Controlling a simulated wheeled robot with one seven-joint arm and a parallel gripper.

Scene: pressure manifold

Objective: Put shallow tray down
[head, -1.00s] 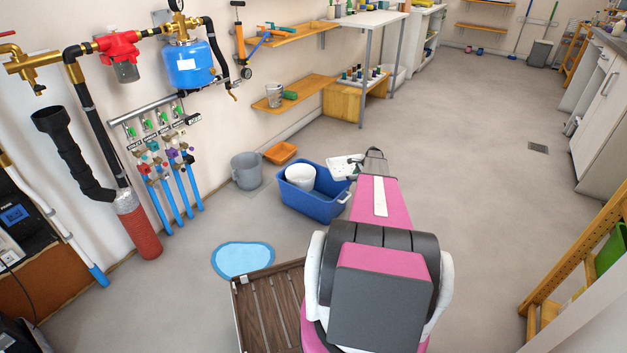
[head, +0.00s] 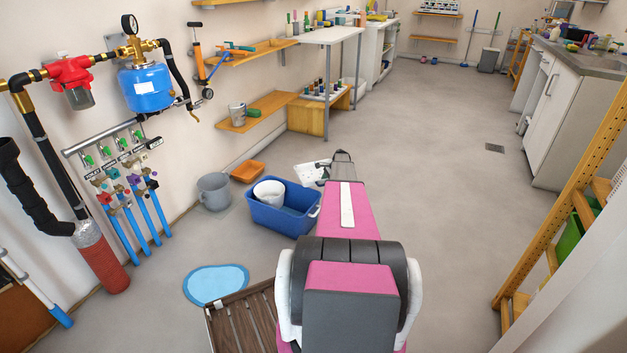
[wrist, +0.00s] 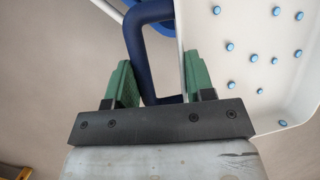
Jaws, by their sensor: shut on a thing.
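The shallow tray (head: 308,174) is white with small dots and shows beyond the end of my arm in the head view. In the wrist view the tray (wrist: 245,75) fills the right side, with blue round dots on its inner face. My gripper (wrist: 158,80) has green fingers on both sides of a dark blue handle (wrist: 137,55) at the tray's left edge and is shut on it. The right finger lies against the tray's white rim. In the head view my gripper (head: 342,157) is small and its fingers are hidden. The tray's height above the floor is hard to tell.
A blue tub (head: 283,218) with a white bucket (head: 268,192) in it stands left of the tray. A grey bucket (head: 214,190) and an orange tray (head: 248,171) are near the wall. A light blue puddle-shaped mat (head: 214,285) lies nearer. The floor (head: 430,190) to the right is clear.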

